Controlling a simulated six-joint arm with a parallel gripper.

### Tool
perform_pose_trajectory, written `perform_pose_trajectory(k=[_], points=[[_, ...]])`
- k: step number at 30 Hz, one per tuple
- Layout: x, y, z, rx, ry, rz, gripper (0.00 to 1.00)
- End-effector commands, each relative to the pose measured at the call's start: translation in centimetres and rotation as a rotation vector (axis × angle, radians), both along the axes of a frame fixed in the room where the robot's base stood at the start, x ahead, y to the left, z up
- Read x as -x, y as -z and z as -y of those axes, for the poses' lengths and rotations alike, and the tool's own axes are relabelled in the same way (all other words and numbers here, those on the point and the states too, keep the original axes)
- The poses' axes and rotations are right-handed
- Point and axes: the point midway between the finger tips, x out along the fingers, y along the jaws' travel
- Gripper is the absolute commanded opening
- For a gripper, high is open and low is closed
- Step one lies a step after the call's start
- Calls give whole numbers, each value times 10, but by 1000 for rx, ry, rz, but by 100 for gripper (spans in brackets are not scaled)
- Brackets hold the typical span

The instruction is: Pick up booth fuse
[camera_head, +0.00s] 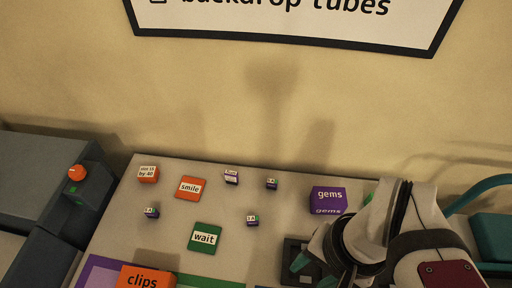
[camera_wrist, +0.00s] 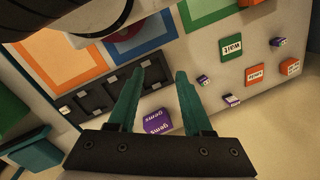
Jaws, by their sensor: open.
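Several small purple-and-white blocks with tiny labels lie on the pale table: one at the back (camera_head: 231,177), one right of it (camera_head: 271,184), one in front (camera_head: 253,221) and one at the left (camera_head: 151,213). Some have a green patch and seem to read a number and "A". I cannot tell which is the booth fuse. In the wrist view, small blocks show at the right (camera_wrist: 231,100) (camera_wrist: 203,80) (camera_wrist: 279,42). My gripper (camera_head: 314,271), with teal fingers, is open and empty over the front right; it also shows in the wrist view (camera_wrist: 160,70).
A purple "gems" box (camera_head: 328,195) stands near my gripper. A dark slotted tray (camera_wrist: 97,98) lies beneath it. An orange "smile" card (camera_head: 190,187), green "wait" card (camera_head: 204,237), small orange box (camera_head: 148,174) and orange "clips" box (camera_head: 145,277) occupy the table. A wall rises behind.

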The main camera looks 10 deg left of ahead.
Motion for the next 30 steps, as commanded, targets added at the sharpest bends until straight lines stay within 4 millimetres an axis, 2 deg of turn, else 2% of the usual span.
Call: perform_pose_trajectory(k=[4, 6, 12, 14, 17, 18, 20, 21, 24, 27, 30], points=[[0, 0, 0, 0, 0, 0, 50], [0, 0, 0, 0, 0, 0, 56], [0, 0, 0, 0, -2, 0, 56], [-6, -1, -1, 4, -70, 7, 56], [-44, -2, -10, 28, -498, 50, 56], [-67, 1, -20, 38, -752, 74, 56], [-100, 9, -38, 52, -1141, 111, 56], [-120, 17, -53, 58, -1385, 132, 56], [-155, 39, -88, 62, -1881, 168, 56], [-172, 55, -110, 62, -2163, 185, 56], [-176, 71, -116, 60, -2248, 187, 56]])
